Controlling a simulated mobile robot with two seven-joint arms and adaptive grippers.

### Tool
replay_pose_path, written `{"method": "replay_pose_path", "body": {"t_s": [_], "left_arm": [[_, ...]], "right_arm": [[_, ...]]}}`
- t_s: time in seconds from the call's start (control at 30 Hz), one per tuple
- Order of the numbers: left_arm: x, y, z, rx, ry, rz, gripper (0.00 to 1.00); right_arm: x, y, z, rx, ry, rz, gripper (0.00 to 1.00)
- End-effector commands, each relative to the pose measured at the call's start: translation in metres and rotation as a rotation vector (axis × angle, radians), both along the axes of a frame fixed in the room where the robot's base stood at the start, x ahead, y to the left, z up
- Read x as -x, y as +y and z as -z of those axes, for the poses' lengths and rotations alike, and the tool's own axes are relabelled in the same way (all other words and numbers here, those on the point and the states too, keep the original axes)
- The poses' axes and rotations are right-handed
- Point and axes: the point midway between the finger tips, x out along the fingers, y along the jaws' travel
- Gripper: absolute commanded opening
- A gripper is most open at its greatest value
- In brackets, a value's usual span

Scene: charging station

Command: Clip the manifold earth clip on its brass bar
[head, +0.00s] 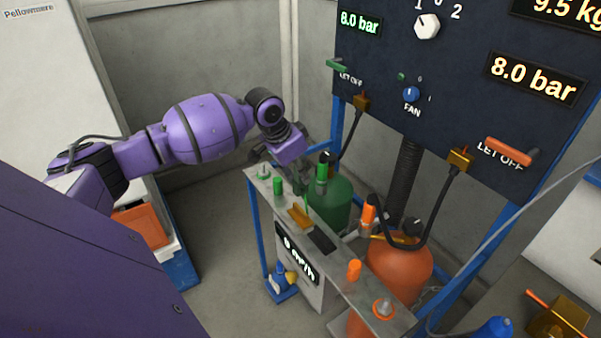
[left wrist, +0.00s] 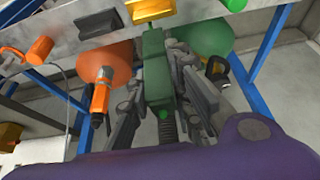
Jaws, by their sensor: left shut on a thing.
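My left gripper (head: 304,178) reaches over the far end of the grey manifold shelf. My right gripper is out of view.
The shelf (head: 335,268) carries a green post (head: 278,186) and an orange post (head: 354,270). A green cylinder (head: 332,205) and an orange cylinder (head: 400,264) stand behind it. An orange fitting (head: 368,215) and black hoses are close by. A dark panel (head: 450,85) rises behind.

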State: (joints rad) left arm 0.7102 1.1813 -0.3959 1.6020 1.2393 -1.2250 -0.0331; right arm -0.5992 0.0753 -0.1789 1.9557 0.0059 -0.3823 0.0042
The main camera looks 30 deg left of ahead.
Motion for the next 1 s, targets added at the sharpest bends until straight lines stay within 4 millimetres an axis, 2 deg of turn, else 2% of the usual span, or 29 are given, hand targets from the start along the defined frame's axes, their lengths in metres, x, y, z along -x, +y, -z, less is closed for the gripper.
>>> {"method": "replay_pose_path", "body": {"t_s": [0.17, 0.7, 1.0], "left_arm": [[-0.001, 0.001, -0.004, 0.003, -0.004, 0.003, 0.00], [0.001, 0.000, 0.050, 0.002, 0.003, 0.003, 0.00], [0.000, 0.000, 0.058, 0.003, -0.001, 0.003, 0.00]], "right_arm": [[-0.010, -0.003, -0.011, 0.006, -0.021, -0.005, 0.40], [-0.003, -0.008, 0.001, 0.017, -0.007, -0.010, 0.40], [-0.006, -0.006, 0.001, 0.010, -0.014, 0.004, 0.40]]}}
